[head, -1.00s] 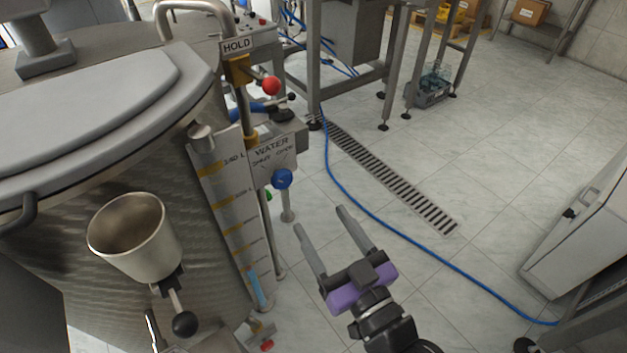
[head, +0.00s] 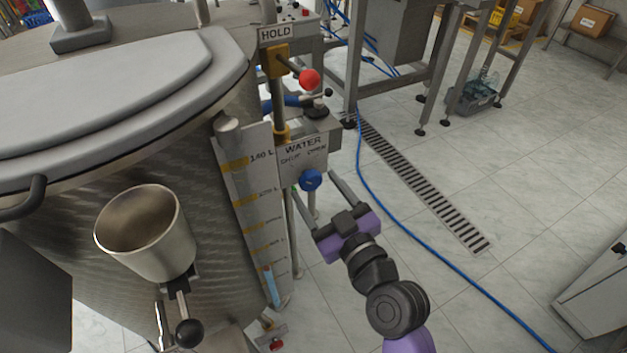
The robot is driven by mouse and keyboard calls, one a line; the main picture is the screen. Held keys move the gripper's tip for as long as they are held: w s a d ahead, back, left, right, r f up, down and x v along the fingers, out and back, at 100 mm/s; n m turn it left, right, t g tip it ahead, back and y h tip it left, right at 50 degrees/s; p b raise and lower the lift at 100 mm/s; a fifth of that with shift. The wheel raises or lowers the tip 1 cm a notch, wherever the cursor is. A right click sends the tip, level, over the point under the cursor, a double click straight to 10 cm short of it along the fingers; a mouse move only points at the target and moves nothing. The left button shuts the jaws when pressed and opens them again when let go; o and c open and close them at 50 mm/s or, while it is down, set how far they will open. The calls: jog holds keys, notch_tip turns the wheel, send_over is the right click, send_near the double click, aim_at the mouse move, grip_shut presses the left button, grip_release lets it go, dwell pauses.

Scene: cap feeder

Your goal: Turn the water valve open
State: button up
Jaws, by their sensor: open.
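The water valve has a round blue knob (head: 311,180) below a metal plate (head: 303,152) lettered WATER, with SHUT and OPEN under it. It sits beside the tank's level gauge (head: 250,190), which has yellow bands and a blue column low down. My gripper (head: 318,190) is open, with two grey fingers and a purple body. Its fingers point up toward the knob, one at the left and one at the right of it in the head view. I cannot tell whether they touch the knob or how deep they reach. The knob's turn position is unclear.
A red ball handle (head: 309,79) on the yellow HOLD fitting juts out above the plate. The large steel tank (head: 130,130) with a metal cup (head: 148,235) fills the left. A blue hose (head: 420,245) and floor drain (head: 425,190) lie on open floor at right.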

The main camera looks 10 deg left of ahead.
jog(key=shift+x, duration=1.35)
jog(key=c, duration=1.4)
